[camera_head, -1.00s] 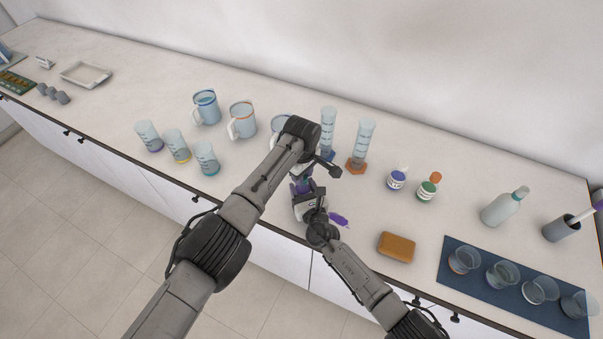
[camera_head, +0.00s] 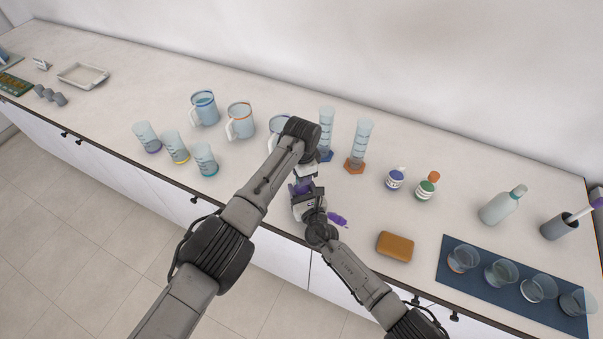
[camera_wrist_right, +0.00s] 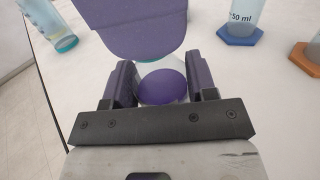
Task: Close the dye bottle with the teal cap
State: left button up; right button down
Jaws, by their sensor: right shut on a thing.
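The dye bottle (camera_wrist_right: 165,87), whitish with a purple round patch, is between the purple fingers of my right gripper (camera_wrist_right: 164,84) in the right wrist view. That gripper is shut on it; it also shows in the head view (camera_head: 310,207), near the counter's front edge. My left gripper (camera_head: 303,188) is right over it from above. One wide purple finger of the left gripper (camera_wrist_right: 140,28) fills the top of the wrist view. A thin teal edge, seemingly the teal cap (camera_wrist_right: 148,62), shows just under this finger. The finger hides whether the cap touches the bottle and whether the left jaws are shut.
Two graduated cylinders (camera_head: 360,140) stand behind the grippers. Mugs (camera_head: 240,122) and beakers (camera_head: 205,157) stand to the left. Two small bottles (camera_head: 395,180) stand further back.

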pick_arm(q)
jog(key=m, duration=0.6)
jog(key=shift+s, duration=0.1)
jog(key=m, duration=1)
jog(key=shift+s+a, duration=0.1)
jog(key=m, duration=0.5)
jog(key=o, duration=0.9)
jog(key=shift+o, duration=0.2)
notch_tip(320, 180, up, 12)
